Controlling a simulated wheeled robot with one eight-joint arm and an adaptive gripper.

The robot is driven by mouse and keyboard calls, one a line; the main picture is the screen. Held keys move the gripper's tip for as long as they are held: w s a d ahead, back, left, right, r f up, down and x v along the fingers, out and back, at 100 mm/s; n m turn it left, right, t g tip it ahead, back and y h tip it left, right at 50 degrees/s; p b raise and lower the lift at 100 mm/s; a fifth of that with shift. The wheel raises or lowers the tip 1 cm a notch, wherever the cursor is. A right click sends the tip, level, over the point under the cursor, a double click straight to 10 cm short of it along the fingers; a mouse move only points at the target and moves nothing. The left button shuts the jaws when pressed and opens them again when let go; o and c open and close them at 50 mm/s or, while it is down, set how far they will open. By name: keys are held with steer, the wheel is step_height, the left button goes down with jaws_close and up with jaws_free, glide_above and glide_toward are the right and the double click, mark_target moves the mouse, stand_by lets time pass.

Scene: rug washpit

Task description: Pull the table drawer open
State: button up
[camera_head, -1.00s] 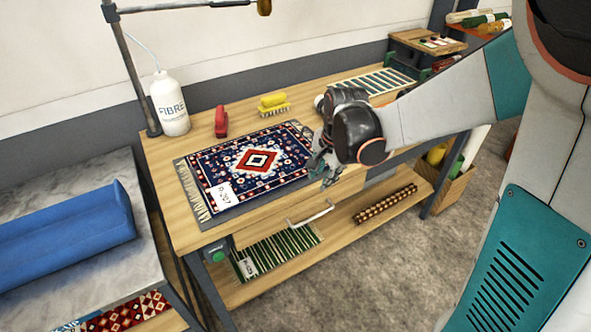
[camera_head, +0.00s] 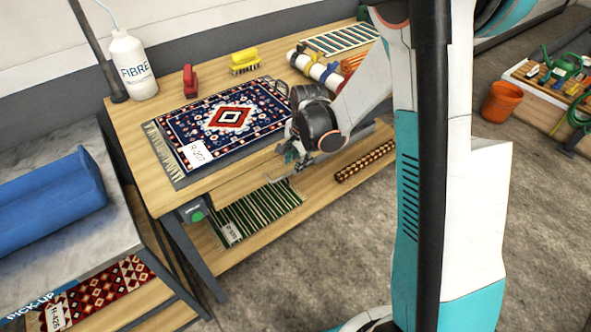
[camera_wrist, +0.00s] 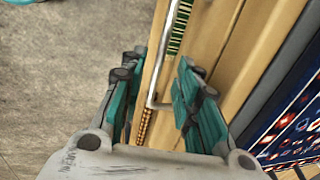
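The work table (camera_head: 130,120) has a pale wooden drawer front (camera_head: 232,188) under its top's near edge. It seems flush with the table, though my arm partly covers it. A thin metal bar handle (camera_head: 279,180) stands out from the front. In the wrist view the handle (camera_wrist: 165,60) runs up between my fingers, with the wooden front (camera_wrist: 212,45) to its right. My gripper (camera_wrist: 162,62) is open, its teal fingers on either side of the handle. I cannot tell whether either finger touches it. In the head view my gripper (camera_head: 284,155) is at the handle.
A patterned rug tagged R-207 (camera_head: 200,125) lies on the table top. A striped rug (camera_head: 260,208) and a rolled rug (camera_head: 365,160) lie on the lower shelf. A green-button box (camera_head: 193,212) hangs at the table's left corner. The grey floor in front is clear.

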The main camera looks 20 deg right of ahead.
steer(key=shift+w+f+b, duration=0.2)
steer(key=shift+f+b, duration=0.15)
steer(key=shift+f, duration=1)
steer(key=shift+c, duration=0.4)
jaws_close()
